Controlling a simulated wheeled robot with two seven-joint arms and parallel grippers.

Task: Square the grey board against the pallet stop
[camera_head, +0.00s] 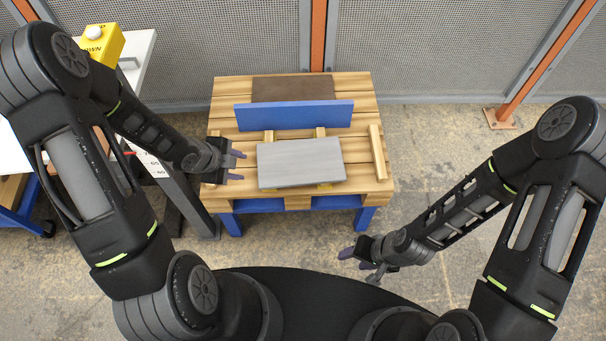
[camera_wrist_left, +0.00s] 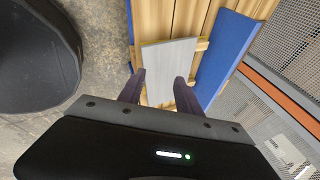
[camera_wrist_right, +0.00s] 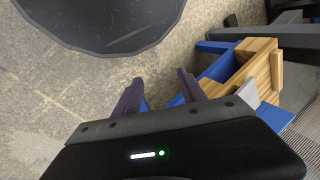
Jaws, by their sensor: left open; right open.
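The grey board (camera_head: 300,163) lies flat on the wooden pallet (camera_head: 225,125), across light wooden strips. The blue pallet stop (camera_head: 293,116) stands upright behind it, with a gap between the board's back edge and the stop. My left gripper (camera_head: 239,165) is open and empty, just left of the board's left edge. In the left wrist view the grey board (camera_wrist_left: 168,68) shows beyond the open fingers, and the blue stop (camera_wrist_left: 226,55) is to its right. My right gripper (camera_head: 360,261) is open and empty, in front of the pallet and lower right of the board.
A brown panel (camera_head: 293,88) lies behind the stop. A wooden strip (camera_head: 377,152) runs along the pallet's right side. Blue legs (camera_head: 363,219) support the pallet. A white bench with a yellow box (camera_head: 101,42) stands left. Mesh fencing is behind; floor at right is clear.

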